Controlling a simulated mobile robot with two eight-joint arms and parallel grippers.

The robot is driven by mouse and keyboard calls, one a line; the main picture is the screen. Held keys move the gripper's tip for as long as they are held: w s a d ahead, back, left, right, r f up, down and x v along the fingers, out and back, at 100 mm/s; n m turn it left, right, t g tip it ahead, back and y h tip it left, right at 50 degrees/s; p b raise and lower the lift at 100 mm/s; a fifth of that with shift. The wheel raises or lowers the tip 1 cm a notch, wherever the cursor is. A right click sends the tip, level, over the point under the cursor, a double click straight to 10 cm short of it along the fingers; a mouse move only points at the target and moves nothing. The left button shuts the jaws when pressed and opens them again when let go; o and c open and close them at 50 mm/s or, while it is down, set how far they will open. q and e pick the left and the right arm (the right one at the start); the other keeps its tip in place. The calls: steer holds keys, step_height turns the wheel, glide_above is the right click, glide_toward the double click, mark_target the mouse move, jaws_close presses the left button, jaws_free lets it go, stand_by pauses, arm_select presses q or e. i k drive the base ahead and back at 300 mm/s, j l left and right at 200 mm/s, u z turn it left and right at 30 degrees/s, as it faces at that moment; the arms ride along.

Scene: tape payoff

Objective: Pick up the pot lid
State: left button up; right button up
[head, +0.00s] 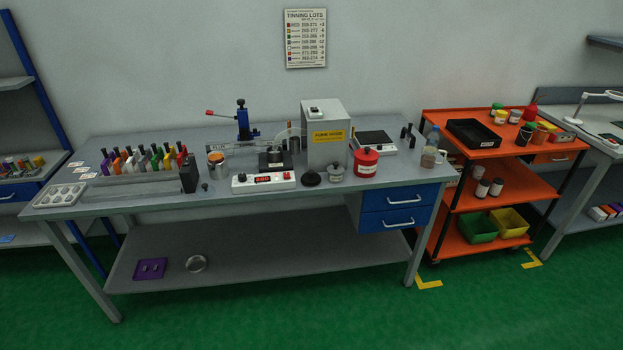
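A small dark round piece with a raised knob, which looks like the pot lid (311,178), lies on the grey workbench (225,192) near its front edge. It sits just right of a white control box with a red display (263,182). A small grey lidded container (336,172) stands close on its right. A dark pot-like unit (276,158) stands behind the control box. Neither of my grippers shows in the head view.
A red canister (366,162) and a grey cabinet with a yellow label (324,151) stand right of and behind the lid. A blue clamp stand (243,124) and a row of coloured holders (146,159) are left. An orange cart (460,212) stands right of the bench.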

mark_target(310, 177)
steer(key=u, duration=0.4)
steer(key=i+l+u, duration=0.7)
steer(key=u, duration=0.15)
steer(key=i, duration=0.05)
